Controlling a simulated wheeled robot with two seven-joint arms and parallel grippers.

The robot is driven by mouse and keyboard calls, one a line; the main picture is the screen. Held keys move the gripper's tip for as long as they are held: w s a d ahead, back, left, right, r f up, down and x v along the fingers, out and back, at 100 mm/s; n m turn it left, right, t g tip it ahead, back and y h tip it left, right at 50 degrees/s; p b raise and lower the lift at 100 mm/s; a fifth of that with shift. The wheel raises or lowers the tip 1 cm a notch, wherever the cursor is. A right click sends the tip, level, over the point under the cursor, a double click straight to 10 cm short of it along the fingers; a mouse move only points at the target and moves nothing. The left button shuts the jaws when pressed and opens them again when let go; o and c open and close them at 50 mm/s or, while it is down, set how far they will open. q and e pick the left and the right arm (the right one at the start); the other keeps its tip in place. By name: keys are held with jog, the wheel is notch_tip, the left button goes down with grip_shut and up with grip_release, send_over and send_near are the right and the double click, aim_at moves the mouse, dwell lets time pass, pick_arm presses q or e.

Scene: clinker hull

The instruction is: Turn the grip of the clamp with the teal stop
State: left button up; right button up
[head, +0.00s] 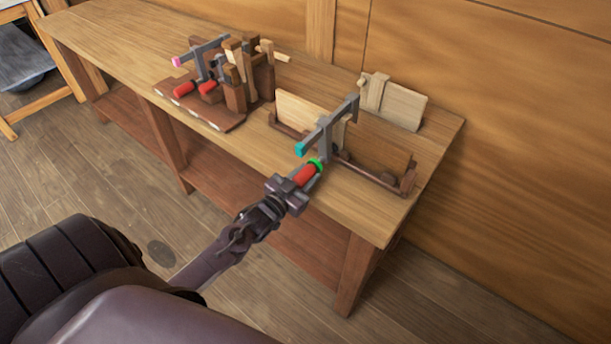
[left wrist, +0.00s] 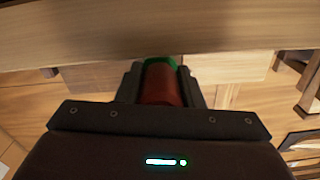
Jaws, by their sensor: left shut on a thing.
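The clamp with the teal stop (head: 301,149) stands at the near edge of the bench, its grey bar (head: 340,118) slanting up to the right. Its red grip (head: 304,175) has a green ring (head: 316,165) at the end towards the clamp. My left gripper (head: 294,186) is shut on the red grip, coming from the lower left. In the left wrist view the red grip (left wrist: 161,85) sits between the two dark fingers, with green at its far end. My right gripper is not in view.
The clamp stands at boards in a low reddish-brown holder (head: 375,178) on the wooden bench (head: 180,50). To the left, another clamp with a pink stop (head: 177,62) and more red grips (head: 184,89) stands among wooden blocks. A panelled wall (head: 530,150) rises behind the bench.

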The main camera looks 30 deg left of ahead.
pick_arm(q)
jog(key=shift+a+m, duration=0.1)
jog(key=shift+m, duration=2.2)
jog(key=o, duration=1)
